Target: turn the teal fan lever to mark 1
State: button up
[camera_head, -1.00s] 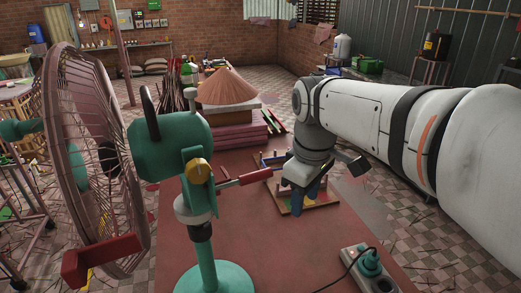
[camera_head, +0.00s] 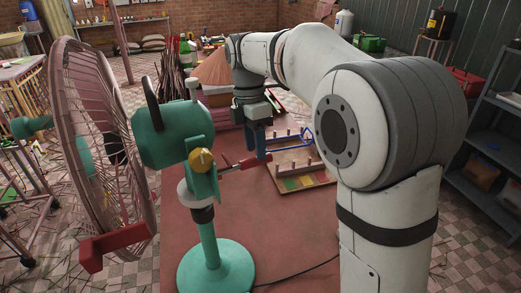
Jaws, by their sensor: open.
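The teal fan (camera_head: 172,135) stands on a round teal base (camera_head: 216,268) on the red table, with its pink grille facing left. A lever with a red grip (camera_head: 243,163) sticks out to the right from the fan's neck, below a yellow knob (camera_head: 201,160). My gripper (camera_head: 257,154) points down at the outer end of the red grip, its blue fingers open. The fingers overlap the grip in the picture; I cannot tell whether they touch it. No numbered mark is readable.
A wooden pegboard with coloured patches (camera_head: 303,180) lies right of the grip, with a blue loop on it. A brown cone (camera_head: 212,68) stands behind my arm. A cable runs along the table front. My arm hides much of the right side. The table front is mostly clear.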

jog(key=shift+s+d+f, duration=0.1)
jog(key=shift+s+f, duration=0.05)
jog(key=shift+f, duration=0.9)
grip_shut()
